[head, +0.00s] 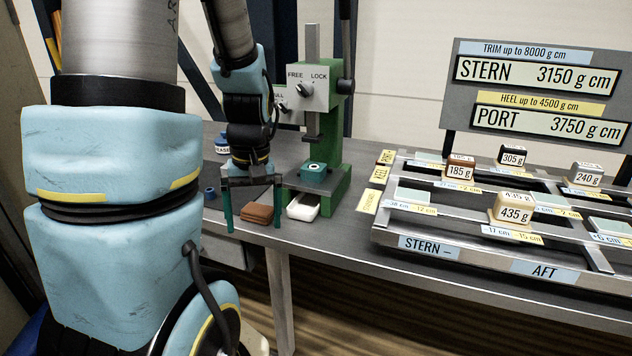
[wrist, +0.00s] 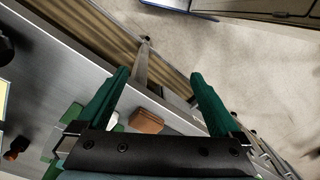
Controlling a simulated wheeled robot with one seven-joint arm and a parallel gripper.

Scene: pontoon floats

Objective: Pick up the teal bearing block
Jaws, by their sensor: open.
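The teal bearing block (head: 313,172) sits in the green press (head: 334,165), below its ram, with a dark round hole in its top. I cannot make it out clearly in the wrist view. In the wrist view my gripper (wrist: 159,75) is open over the bench's front edge and the floor.
A brown block (head: 258,214) lies by my fingers, also in the wrist view (wrist: 146,120). A blue bushing (head: 210,193) and a jar (head: 222,145) stand left. The weighted float frame (head: 430,243) and readout board (head: 545,48) occupy the right.

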